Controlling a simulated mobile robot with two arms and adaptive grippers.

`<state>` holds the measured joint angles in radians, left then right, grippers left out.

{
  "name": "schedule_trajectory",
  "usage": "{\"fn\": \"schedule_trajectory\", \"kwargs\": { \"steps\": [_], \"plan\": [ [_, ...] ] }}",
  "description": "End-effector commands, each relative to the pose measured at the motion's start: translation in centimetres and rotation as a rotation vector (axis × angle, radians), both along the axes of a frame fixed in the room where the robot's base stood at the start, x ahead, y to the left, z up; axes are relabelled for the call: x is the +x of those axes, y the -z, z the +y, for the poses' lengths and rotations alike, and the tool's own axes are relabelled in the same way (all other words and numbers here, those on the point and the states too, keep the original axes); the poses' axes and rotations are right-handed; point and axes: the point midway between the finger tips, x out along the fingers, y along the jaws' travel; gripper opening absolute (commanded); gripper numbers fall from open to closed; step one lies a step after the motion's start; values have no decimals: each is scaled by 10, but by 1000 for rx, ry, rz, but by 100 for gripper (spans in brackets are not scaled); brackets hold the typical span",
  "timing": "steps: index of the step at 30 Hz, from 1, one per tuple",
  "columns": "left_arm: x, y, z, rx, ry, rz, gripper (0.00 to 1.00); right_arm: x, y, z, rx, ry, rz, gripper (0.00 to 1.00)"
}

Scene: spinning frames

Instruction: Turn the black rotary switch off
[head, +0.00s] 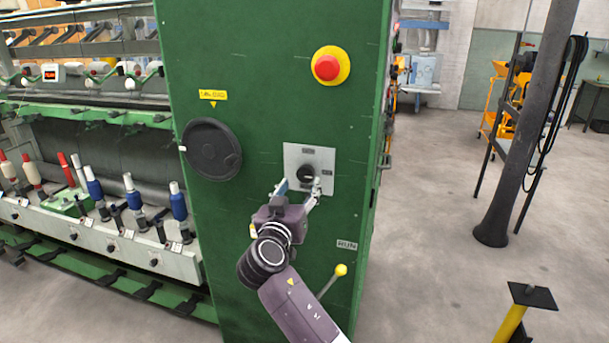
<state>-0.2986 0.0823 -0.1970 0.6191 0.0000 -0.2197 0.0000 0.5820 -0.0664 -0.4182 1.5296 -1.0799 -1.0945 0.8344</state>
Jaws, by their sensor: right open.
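The black rotary switch (305,174) sits on a light grey square plate (322,157) on the green machine cabinet (262,110). Small labels show on the plate above and to the right of the knob, too small to read. My right gripper (301,184) is open at the plate, its fingers reaching up to the lower left and lower right of the knob. I cannot tell whether the fingers touch the knob. My left gripper is not in view.
A red button on a yellow base (328,67) is above the switch. A black handwheel (212,149) is to the left. A lever with a yellow ball (341,270) sticks out below, near a RUN label. Spools (94,188) line the left. A dark pole (510,150) stands right on open floor.

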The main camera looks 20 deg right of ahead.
Motion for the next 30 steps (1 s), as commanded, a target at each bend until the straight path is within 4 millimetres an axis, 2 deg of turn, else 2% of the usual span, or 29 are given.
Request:
{"fn": "schedule_trajectory", "kwargs": {
  "steps": [1,9,14,22,30],
  "plan": [
    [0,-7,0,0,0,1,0,8,-4,-6,-5,3,1,51],
    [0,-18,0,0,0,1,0,40,-2,-23,-3,-1,2,51],
    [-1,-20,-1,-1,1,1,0,47,0,-28,-2,-1,4,51],
    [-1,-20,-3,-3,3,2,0,48,1,-29,-1,-2,3,51],
    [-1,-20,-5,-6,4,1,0,48,1,-28,-1,-2,3,23]
  ]
}}
